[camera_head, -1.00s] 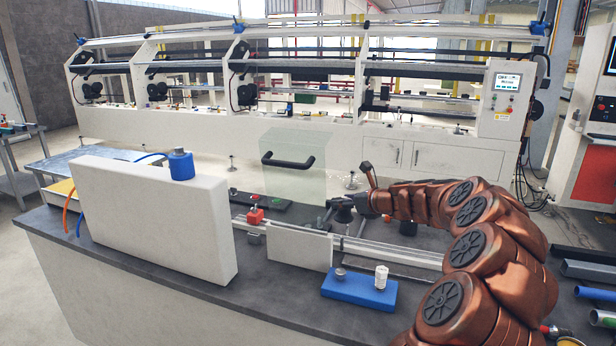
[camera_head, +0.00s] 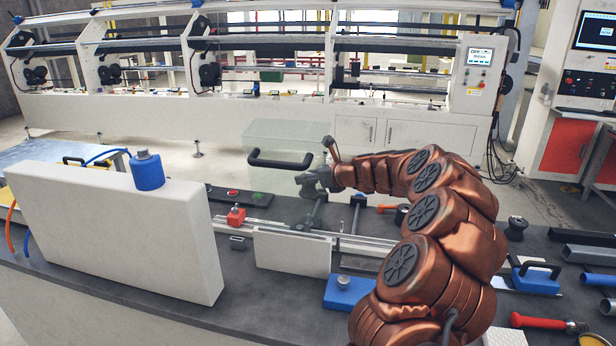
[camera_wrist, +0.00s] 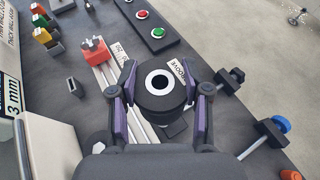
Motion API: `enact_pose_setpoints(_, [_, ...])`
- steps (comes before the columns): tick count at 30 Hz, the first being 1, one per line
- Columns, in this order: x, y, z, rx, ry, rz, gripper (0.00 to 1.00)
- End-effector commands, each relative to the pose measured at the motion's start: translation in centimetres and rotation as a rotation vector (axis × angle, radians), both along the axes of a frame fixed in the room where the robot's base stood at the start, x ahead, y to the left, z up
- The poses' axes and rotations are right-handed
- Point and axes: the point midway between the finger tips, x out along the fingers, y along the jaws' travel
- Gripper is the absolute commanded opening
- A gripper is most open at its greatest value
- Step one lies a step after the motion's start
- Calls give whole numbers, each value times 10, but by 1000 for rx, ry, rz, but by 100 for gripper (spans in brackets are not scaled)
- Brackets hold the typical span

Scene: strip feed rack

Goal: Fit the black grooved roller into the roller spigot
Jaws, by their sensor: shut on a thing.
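In the wrist view, my gripper (camera_wrist: 158,95) is shut on the black grooved roller (camera_wrist: 158,103), with one purple-padded finger on each side. The roller faces the camera end-on, showing a white ring around a dark centre and a white label reading "GROOVE". In the head view, my gripper (camera_head: 318,180) is above the rails, beside the clear guard box; the roller is too small to make out there. I cannot identify the roller spigot with certainty. What lies directly under the roller is hidden.
Metal rails (camera_head: 370,243) run under the gripper, with a red block (camera_head: 236,216) at their left. A clear box with a black handle (camera_head: 283,160) stands behind. A blue block with a steel stud (camera_head: 343,283) is in front. Rods with knobs (camera_wrist: 278,125) lie to the right.

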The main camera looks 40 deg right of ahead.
Motion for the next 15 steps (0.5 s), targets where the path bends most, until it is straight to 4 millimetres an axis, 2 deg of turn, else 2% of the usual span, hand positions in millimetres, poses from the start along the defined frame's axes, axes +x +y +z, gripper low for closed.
enact_pose_setpoints(3, [-1, 1, 4, 3, 0, 1, 6])
enact_pose_setpoints(6, [-1, 0, -9, 2, -1, 1, 6])
enact_pose_setpoints(15, [-1, 0, -34, 0, 0, 1, 6])
